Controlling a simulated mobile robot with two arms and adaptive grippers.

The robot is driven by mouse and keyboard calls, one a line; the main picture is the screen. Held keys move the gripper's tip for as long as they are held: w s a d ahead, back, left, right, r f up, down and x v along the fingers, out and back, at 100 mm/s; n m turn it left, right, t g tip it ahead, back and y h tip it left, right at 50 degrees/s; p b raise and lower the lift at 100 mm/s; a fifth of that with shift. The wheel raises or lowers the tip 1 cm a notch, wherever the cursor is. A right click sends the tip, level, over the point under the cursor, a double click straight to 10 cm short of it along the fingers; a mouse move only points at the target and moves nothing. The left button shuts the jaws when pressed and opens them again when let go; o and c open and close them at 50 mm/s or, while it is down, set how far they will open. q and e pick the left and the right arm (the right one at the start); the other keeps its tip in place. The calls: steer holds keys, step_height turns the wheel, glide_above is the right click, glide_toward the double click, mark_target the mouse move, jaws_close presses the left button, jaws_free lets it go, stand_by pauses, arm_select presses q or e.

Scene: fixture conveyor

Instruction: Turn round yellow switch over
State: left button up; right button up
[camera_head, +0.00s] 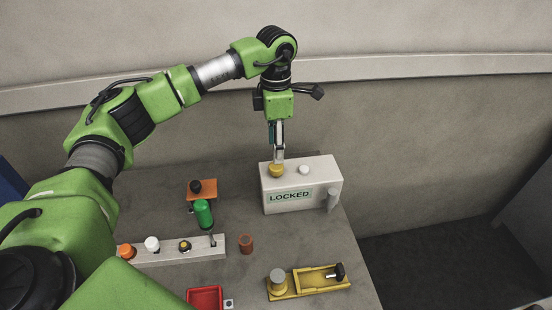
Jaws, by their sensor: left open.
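The round yellow switch (276,171) sits on the top left of a white box (325,171) with a "LOCKED" label (290,196) on its front. My left gripper (278,158) points straight down over the switch, its fingertips at or just above it. The fingers are open, though they look narrow from here, and they hide part of the switch's top. I cannot tell if they touch it. My right gripper is not in view.
A white knob (304,169) is beside the switch, and a grey lever (332,201) is at the box's right end. In front are a yellow fixture (318,281), a reddish cylinder (246,243), a green cylinder (203,213), a white button bar (206,247) and a red tray (206,292).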

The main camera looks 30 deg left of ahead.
mark_target(276, 166)
arm_select(q)
step_height(276, 166, down, 6)
steer(key=shift+w+r+p, duration=0.1)
steer(key=shift+r+p, duration=0.05)
steer(key=shift+p, duration=0.6)
steer(key=shift+f, duration=0.4)
steer(key=c, duration=1.1)
